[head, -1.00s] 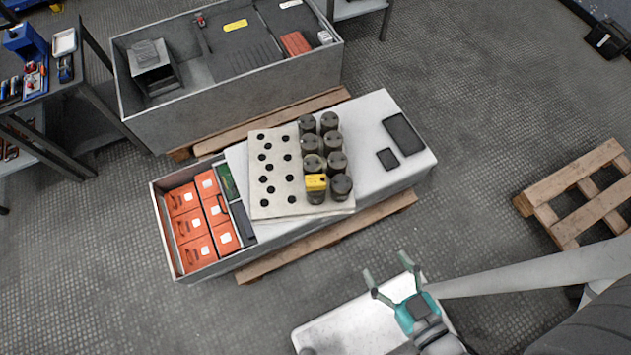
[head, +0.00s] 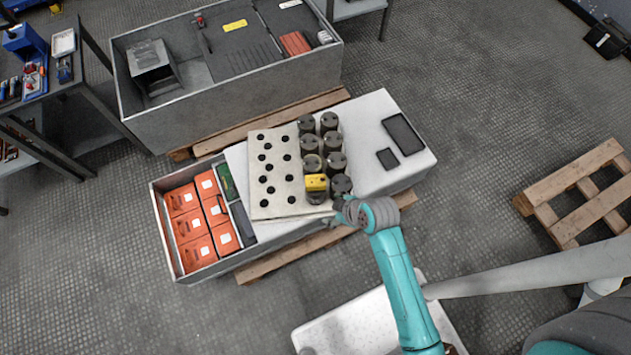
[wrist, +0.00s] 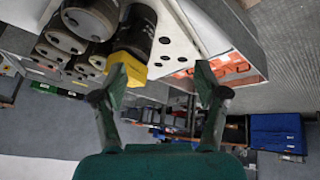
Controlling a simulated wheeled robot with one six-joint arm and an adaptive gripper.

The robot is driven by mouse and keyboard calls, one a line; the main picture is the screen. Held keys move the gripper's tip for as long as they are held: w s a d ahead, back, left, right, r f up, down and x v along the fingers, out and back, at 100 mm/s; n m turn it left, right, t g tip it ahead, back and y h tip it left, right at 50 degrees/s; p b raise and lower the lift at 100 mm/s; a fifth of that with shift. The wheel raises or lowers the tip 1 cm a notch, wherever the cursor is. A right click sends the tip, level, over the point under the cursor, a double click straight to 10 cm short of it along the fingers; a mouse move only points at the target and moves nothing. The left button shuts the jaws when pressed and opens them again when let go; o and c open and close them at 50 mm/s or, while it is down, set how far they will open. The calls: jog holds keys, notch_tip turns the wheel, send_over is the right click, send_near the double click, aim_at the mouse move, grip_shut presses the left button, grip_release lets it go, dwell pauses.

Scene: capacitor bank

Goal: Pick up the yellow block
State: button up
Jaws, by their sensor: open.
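The yellow block (head: 317,182) sits at the front left of a cluster of dark cylinders (head: 308,141), by the front cylinder of the left row. In the wrist view the yellow block (wrist: 134,70) appears just behind the left fingertip, partly covered by it. My gripper (wrist: 160,72) is open and nothing is between its fingers. In the head view my gripper (head: 338,214) is low at the front edge of the perforated board, right of and in front of the block, with its fingers mostly hidden by my wrist.
The cream board (head: 262,208) with dark holes lies under the cylinders on a grey-white cabinet (head: 372,108). Orange boxes (head: 188,224) fill an open compartment at left. Two dark flat panels (head: 402,134) lie at right. A wooden pallet (head: 590,205) stands on the floor, far right.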

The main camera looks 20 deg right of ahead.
aim_at(316, 180)
jog(key=w+d+r+n+g+y, duration=0.2)
jog(key=w+d+r+n+g, duration=0.15)
jog(key=w+r+n, duration=0.45)
jog(key=w+a+f, duration=0.1)
jog(key=f, duration=0.1)
jog(key=w+f+m, duration=0.1)
jog(key=f, duration=0.1)
jog(key=w+a+f+m, duration=0.1)
jog(key=f, duration=0.1)
jog(key=shift+w+a+f+g, duration=0.1)
jog(key=shift+a+f+g, duration=0.2)
jog(key=shift+g, duration=0.05)
jog(key=shift+d+x, duration=0.15)
jog(key=shift+x, duration=1.15)
jog(key=shift+d+x, duration=0.15)
jog(key=shift+x, duration=1.2)
jog(key=shift+f, duration=0.1)
grip_shut()
jog(key=shift+r, duration=5)
